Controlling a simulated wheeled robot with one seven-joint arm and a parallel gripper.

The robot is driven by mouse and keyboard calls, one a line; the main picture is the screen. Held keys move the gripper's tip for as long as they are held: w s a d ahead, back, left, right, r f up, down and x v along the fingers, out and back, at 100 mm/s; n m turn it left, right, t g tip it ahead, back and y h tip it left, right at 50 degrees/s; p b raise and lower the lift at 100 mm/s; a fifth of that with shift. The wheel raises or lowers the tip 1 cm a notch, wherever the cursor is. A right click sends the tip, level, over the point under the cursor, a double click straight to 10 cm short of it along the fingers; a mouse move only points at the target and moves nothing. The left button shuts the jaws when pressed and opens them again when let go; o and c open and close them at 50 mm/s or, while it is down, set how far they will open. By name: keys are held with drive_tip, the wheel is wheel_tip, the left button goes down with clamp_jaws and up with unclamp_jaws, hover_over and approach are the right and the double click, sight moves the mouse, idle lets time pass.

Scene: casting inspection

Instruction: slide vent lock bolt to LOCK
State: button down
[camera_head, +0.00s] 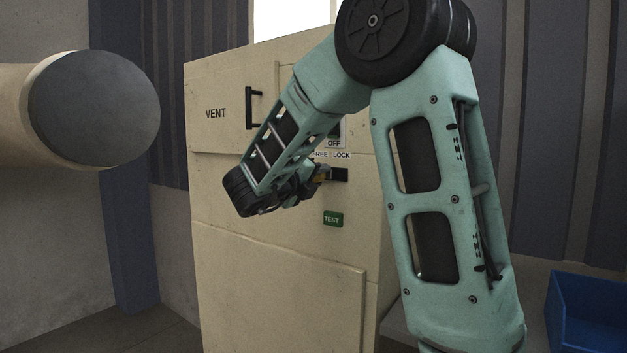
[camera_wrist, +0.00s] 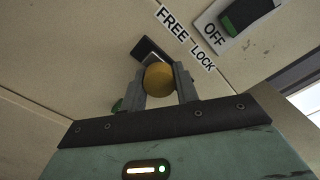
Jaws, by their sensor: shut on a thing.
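The vent lock bolt's round brass knob (camera_wrist: 158,80) sits between the two grey fingers of my gripper (camera_wrist: 160,84) in the wrist view. The fingers are shut on it from both sides. Behind it is a dark bolt plate (camera_wrist: 147,48), partly hidden by the knob and fingers. The FREE label (camera_wrist: 172,23) and LOCK label (camera_wrist: 203,58) lie beside it. In the head view my gripper (camera_head: 316,178) is at the cabinet front, below the FREE label (camera_head: 320,154). The dark plate (camera_head: 340,174) shows to its right, under the LOCK label (camera_head: 342,155).
The cream cabinet (camera_head: 225,190) has a VENT door with a black handle (camera_head: 250,108). An OFF switch (camera_wrist: 240,15) is close above the labels. A green TEST label (camera_head: 333,218) is below. A blue bin (camera_head: 590,315) is at lower right.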

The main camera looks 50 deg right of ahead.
drive_tip(key=shift+s+d+b, duration=0.1)
drive_tip(key=shift+s+b, duration=0.8)
drive_tip(key=shift+s, duration=0.6)
drive_tip(key=shift+f, duration=0.1)
drive_tip(key=c, duration=1.1)
unclamp_jaws()
drive_tip(key=shift+s, duration=0.15)
drive_tip(key=shift+o, duration=0.2)
drive_tip(key=shift+a+b, duration=0.3)
drive_tip(key=shift+a, duration=0.15)
drive_tip(key=s+a+b, duration=0.1)
drive_tip(key=a+b, duration=0.5)
drive_tip(key=a, duration=1)
drive_tip(key=shift+a, duration=0.25)
drive_tip(key=shift+s, duration=0.1)
